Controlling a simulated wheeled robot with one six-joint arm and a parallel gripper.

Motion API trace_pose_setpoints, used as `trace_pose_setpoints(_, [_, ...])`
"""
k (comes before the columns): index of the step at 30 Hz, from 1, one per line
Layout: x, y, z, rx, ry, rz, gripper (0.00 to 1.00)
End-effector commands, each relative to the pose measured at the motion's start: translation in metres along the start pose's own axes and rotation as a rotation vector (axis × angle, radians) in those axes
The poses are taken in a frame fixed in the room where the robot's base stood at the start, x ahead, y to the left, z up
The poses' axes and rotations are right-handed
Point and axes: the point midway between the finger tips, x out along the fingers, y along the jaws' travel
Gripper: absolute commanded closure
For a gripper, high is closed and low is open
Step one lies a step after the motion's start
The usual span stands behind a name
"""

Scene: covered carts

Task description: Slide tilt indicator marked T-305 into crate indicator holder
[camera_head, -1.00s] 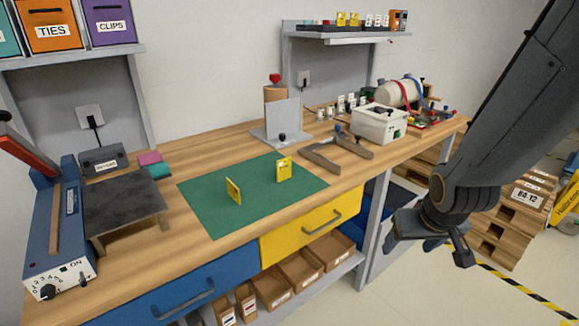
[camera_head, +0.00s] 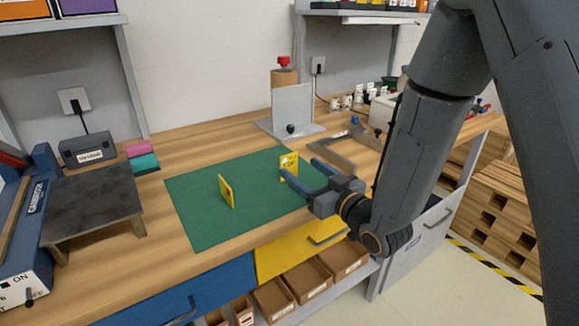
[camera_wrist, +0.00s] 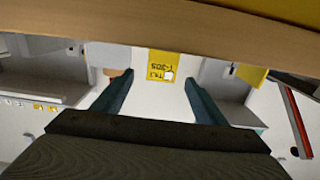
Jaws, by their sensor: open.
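The yellow tilt indicator marked T-305 (camera_wrist: 162,64) shows upside down in the wrist view, centred between my fingers. In the head view it is the right-hand yellow plate (camera_head: 289,165), standing upright on the green mat. My gripper (camera_head: 300,169) is open and low over the mat's right side. Its fingers point at the plate, and one finger overlaps its lower part in the picture. Whether they touch I cannot tell. The wrist view shows both fingers (camera_wrist: 157,88) apart with nothing held. I cannot make out the crate indicator holder for certain.
A second yellow plate (camera_head: 226,191) stands to the left on the green mat (camera_head: 215,228). Behind the mat is a grey upright plate on a base (camera_head: 292,108). A grey bracket (camera_head: 345,152) lies right of it. A dark-topped stand (camera_head: 88,195) is at left.

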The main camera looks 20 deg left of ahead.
Motion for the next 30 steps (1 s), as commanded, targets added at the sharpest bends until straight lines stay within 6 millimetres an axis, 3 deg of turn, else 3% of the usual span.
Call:
trace_pose_setpoints(15, [0.062, -0.005, -0.001, -0.001, -0.002, -0.001, 0.34])
trace_pose_setpoints(24, [0.068, -0.005, 0.0, -0.001, -0.003, -0.001, 0.34])
trace_pose_setpoints(26, [0.068, -0.005, 0.0, -0.001, -0.003, -0.001, 0.41])
trace_pose_setpoints(30, [0.068, -0.005, 0.0, -0.001, -0.003, -0.001, 0.65])
